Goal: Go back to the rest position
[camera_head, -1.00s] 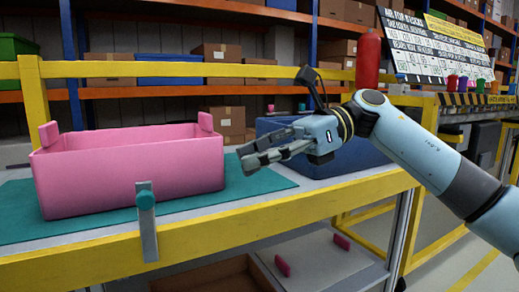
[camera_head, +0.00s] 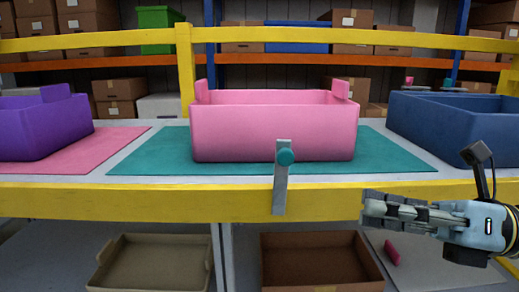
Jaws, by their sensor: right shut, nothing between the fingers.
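My right gripper (camera_head: 385,211) is at the lower right of the head view, in front of the yellow front rail of the bench. It points left, its fingers are together, and it holds nothing. My left gripper is not in view. A pink bin (camera_head: 275,133) stands upright on a teal mat (camera_head: 150,158) at the middle of the bench, apart from my gripper.
A purple bin (camera_head: 40,128) stands on a pink mat (camera_head: 80,165) at the left; a blue bin (camera_head: 440,115) stands at the right. Brown (camera_head: 320,250) and beige (camera_head: 150,252) trays lie below.

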